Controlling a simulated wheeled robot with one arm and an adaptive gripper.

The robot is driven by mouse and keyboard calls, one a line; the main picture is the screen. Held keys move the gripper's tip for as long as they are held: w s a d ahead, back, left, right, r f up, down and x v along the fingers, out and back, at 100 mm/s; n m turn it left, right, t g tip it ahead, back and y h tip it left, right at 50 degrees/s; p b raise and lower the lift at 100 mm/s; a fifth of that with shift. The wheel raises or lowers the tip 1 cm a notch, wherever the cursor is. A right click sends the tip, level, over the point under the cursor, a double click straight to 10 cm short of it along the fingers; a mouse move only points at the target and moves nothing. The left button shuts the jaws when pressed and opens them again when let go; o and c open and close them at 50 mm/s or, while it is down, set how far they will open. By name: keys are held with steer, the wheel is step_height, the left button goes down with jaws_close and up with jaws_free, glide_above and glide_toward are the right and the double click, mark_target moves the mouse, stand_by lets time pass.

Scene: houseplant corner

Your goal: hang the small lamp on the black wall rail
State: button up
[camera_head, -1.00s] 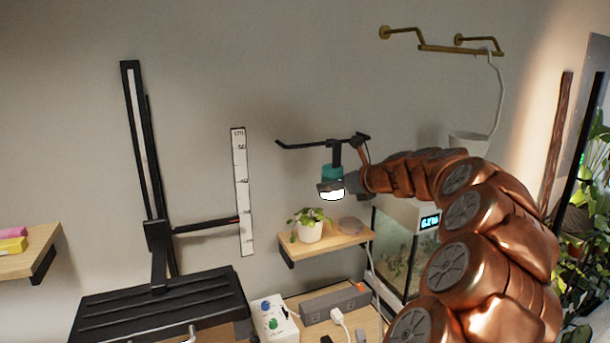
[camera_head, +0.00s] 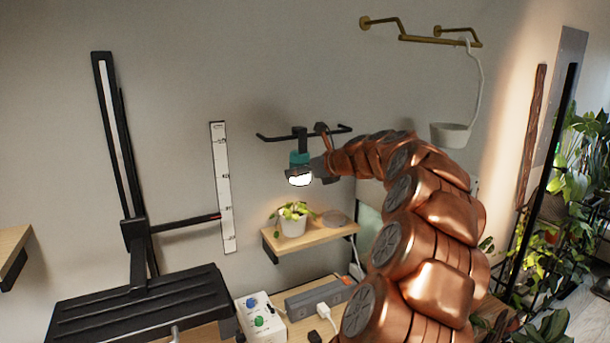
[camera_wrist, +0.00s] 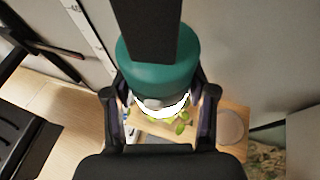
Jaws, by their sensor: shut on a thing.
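The small lamp (camera_head: 299,158) has a teal body, a lit white underside and a black stem on top. My gripper (camera_head: 312,174) is shut on it and holds it upright against the wall area above the plant shelf. In the wrist view the lamp's teal body (camera_wrist: 160,66) sits between the two black fingers of my gripper (camera_wrist: 160,98). The black wall rail (camera_head: 270,138) runs across the wall at the height of the stem's top. The stem overlaps the rail in the head view; I cannot tell whether they touch. The wrist view does not clearly show the rail.
A wooden shelf (camera_head: 285,245) below holds a potted plant (camera_head: 292,220). A white ruler (camera_head: 223,190) and a black stand (camera_head: 132,230) are to the left. A brass rail (camera_head: 430,40) with a hanging white pot (camera_head: 450,134) is at upper right. A power strip (camera_head: 318,295) lies below.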

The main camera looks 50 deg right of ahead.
steer(key=shift+d+b+x, duration=0.15)
steer(key=shift+b+x, duration=0.1)
steer(key=shift+x, duration=0.6)
steer(key=shift+d+b+x, duration=0.15)
steer(key=shift+b+x, duration=0.1)
steer(key=shift+x, duration=0.55)
steer(key=shift+f+p, duration=0.35)
steer(key=shift+p, duration=0.1)
stand_by(0.9)
steer(key=o, duration=1.4)
steer(key=shift+r, duration=0.1)
steer(key=v, duration=1.2)
